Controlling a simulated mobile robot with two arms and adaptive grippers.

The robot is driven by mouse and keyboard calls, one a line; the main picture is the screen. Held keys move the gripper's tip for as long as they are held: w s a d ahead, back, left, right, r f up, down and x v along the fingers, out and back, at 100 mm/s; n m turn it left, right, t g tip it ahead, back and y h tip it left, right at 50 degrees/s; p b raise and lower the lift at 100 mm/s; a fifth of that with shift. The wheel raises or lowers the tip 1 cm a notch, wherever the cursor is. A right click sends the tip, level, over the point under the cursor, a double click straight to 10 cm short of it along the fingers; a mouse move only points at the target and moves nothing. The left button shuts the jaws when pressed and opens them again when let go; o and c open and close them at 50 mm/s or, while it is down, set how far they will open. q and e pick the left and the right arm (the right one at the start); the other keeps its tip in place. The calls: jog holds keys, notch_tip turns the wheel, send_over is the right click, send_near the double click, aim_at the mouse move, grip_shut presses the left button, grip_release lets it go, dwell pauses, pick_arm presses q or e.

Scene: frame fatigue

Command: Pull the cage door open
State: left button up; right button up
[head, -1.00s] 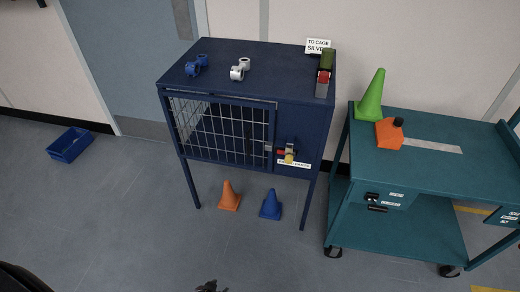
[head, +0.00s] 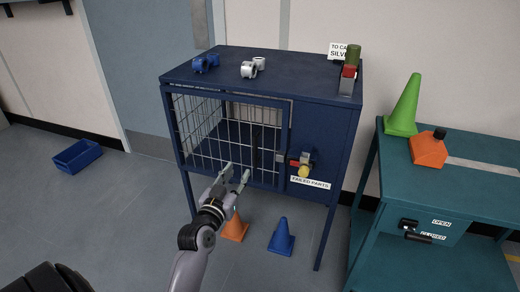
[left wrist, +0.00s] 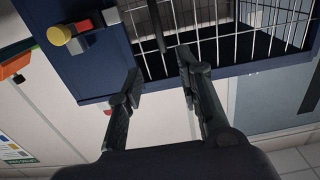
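The cage is a dark blue cabinet (head: 325,128) on legs. Its wire-mesh door (head: 215,130) with a blue frame is on the front left and looks shut. A latch with a yellow knob (head: 303,171) and red part sits right of the door; the knob also shows in the left wrist view (left wrist: 59,35). A dark vertical bar (left wrist: 157,27) shows at the mesh in that view. My left gripper (head: 238,173) is open and empty in front of the door's lower part; its fingers (left wrist: 160,78) are spread below the mesh door's bottom edge in the wrist view. My right gripper is not visible.
An orange cone (head: 236,228) and a blue cone (head: 281,237) stand on the floor below the cage. A teal cart (head: 470,185) with a green cone (head: 404,106) stands at right. A blue bin (head: 77,156) lies at left.

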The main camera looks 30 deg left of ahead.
aim_at(255, 146)
pick_arm(q)
jog(key=shift+b+x, duration=0.95)
jog(key=shift+x, duration=7.15)
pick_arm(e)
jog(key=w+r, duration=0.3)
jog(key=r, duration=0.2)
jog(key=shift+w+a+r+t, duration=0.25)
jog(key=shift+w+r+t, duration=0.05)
pick_arm(q)
jog(key=shift+d, duration=0.1)
jog(key=shift+c, duration=0.3)
grip_shut()
